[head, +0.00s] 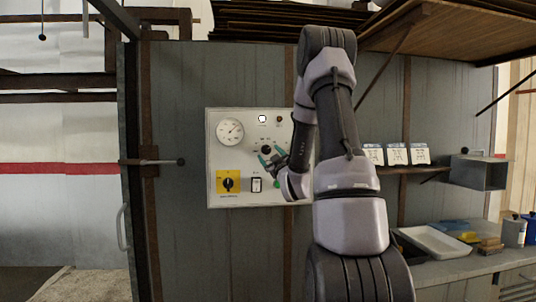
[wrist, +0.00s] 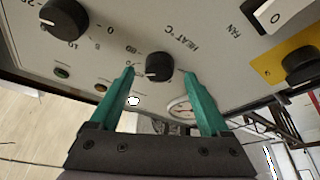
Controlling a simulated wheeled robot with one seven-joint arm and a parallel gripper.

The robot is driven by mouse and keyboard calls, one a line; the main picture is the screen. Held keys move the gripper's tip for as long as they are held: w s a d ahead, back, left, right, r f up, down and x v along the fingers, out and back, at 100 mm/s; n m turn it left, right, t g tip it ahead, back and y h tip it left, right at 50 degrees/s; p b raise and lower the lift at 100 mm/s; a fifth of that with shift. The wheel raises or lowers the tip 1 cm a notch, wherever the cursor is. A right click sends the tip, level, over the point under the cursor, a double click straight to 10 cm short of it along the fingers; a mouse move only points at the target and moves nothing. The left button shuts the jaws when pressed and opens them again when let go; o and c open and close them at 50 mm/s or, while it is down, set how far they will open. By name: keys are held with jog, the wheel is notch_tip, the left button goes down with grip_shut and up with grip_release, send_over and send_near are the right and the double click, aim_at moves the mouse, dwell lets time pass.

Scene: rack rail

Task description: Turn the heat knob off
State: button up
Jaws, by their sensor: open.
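The heat knob (wrist: 159,66) is a small round black knob on the pale control panel (head: 250,120), beside the printed words "HEAT °C". In the wrist view my gripper (wrist: 159,75) is open, with one green fingertip on each side of this knob. A gap shows between each finger and the knob; I cannot tell whether the tips reach the panel face. In the head view my gripper (head: 273,159) is at the middle of the panel, just below the dark knob (head: 266,149). The exact setting of the knob's pointer is too small to read.
A second black knob (wrist: 65,18) is to the left in the wrist view. A white fan switch (wrist: 275,13), a yellow-plated rotary switch (head: 228,182) and a dial gauge (head: 230,131) share the panel. A shelf with white cards (head: 397,155) is to the right.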

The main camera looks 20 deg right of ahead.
jog(key=shift+x, duration=0.95)
grip_shut()
jog(key=shift+d, duration=0.1)
